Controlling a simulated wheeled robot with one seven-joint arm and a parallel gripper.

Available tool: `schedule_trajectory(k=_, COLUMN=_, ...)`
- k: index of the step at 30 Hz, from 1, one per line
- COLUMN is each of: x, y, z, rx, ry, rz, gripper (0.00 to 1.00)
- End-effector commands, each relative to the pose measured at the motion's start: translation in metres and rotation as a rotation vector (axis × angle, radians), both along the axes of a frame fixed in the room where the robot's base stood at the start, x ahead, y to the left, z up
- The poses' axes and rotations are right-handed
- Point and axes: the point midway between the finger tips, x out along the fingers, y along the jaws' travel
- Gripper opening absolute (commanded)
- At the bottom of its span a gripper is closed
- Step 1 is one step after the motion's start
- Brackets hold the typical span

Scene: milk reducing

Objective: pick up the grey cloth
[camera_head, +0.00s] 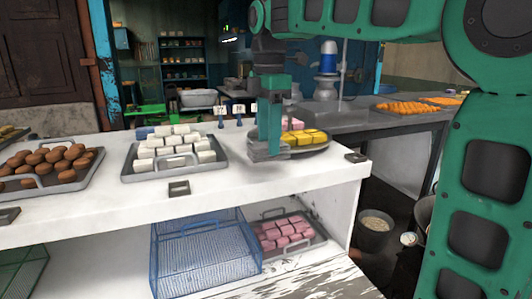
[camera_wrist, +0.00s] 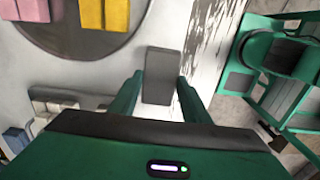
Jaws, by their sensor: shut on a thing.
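The grey cloth (camera_wrist: 160,75) shows in the wrist view as a flat grey rectangle between the two green fingers of my gripper (camera_wrist: 160,92). My gripper is shut on it, over the white counter (camera_wrist: 215,25) near its worn edge. In the head view my gripper (camera_head: 268,150) points down at the counter, just left of and in front of a round plate of yellow blocks (camera_head: 303,138). A grey piece shows at its fingertips there. I cannot tell whether the cloth touches the counter.
A tray of white blocks (camera_head: 175,150) stands left of my gripper, with a tray of brown round items (camera_head: 52,166) farther left. Below are a blue wire basket (camera_head: 205,255) and a tray of pink blocks (camera_head: 287,232). Small grey pieces (camera_head: 179,188) lie along the counter edge.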

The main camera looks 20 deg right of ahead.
Motion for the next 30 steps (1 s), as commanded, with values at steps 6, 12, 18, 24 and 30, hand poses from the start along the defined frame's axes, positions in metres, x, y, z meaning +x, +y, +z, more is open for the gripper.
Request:
schedule_trajectory(k=6, x=-0.019, y=0.033, z=0.02, rx=0.002, ry=-0.001, rz=0.005, gripper=0.17)
schedule_trajectory(k=12, x=-0.036, y=0.058, z=0.038, rx=0.003, ry=-0.001, rz=0.005, gripper=0.17)
schedule_trajectory(k=18, x=-0.05, y=0.083, z=0.056, rx=0.003, ry=-0.001, rz=0.003, gripper=0.17)
schedule_trajectory(k=24, x=-0.058, y=0.096, z=0.064, rx=0.003, ry=0.001, rz=0.002, gripper=0.17)
schedule_trajectory(k=30, x=-0.06, y=0.099, z=0.067, rx=0.003, ry=0.001, rz=0.0, gripper=0.17)
